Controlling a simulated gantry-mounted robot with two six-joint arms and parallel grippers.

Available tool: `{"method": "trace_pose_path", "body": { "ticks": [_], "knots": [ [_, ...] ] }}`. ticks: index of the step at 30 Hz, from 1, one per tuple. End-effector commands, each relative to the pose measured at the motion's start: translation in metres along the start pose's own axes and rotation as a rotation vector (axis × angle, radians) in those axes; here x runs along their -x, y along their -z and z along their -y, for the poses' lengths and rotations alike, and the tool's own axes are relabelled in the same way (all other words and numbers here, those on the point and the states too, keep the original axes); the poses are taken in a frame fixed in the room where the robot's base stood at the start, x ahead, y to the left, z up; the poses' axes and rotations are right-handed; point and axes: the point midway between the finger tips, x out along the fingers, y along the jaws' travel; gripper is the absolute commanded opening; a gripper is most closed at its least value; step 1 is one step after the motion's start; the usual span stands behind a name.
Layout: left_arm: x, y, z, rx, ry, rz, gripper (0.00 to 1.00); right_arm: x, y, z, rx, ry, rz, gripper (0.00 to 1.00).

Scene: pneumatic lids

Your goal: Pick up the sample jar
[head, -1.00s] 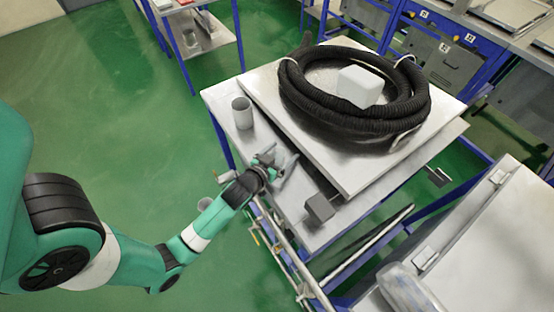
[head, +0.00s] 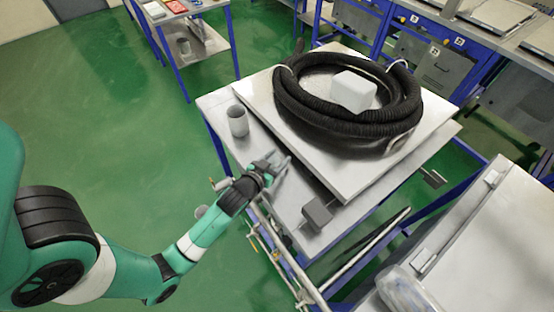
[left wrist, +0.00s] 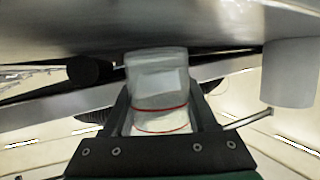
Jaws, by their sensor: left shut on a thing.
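My left gripper (head: 277,163) is over the near left edge of the steel table, below the raised plate. In the left wrist view, the sample jar (left wrist: 158,82) is a pale translucent jar with a white label and red bands. It sits between the two dark fingers of my left gripper (left wrist: 160,115), which are shut on it. In the head view the jar cannot be made out clearly at the fingers. My right gripper is not in view.
A grey cup (head: 237,121) stands on the table left of the plate (head: 262,97). A black hose coil (head: 290,110) lies on the plate around a white block (head: 353,91). A grey block (head: 317,213) is near the table's front edge.

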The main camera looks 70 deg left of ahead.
Motion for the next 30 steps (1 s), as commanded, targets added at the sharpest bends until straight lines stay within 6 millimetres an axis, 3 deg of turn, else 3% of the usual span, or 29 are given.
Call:
{"method": "trace_pose_path", "body": {
  "ticks": [4, 12, 16, 22, 30],
  "knots": [
    [0.009, 0.027, -0.004, 0.0, -0.004, -0.005, 0.03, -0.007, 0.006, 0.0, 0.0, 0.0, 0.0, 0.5],
    [0.022, 0.084, -0.054, 0.0, -0.008, -0.009, 0.03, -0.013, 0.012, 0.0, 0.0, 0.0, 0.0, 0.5],
    [0.026, 0.108, -0.092, -0.004, -0.008, 0.0, 0.03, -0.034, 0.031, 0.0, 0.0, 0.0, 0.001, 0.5],
    [0.025, 0.121, -0.129, -0.002, -0.003, -0.001, 0.03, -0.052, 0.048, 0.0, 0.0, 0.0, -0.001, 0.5],
    [0.023, 0.12, -0.14, 0.001, 0.0, -0.002, 0.03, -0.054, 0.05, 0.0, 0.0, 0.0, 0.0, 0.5]
  ]
}}
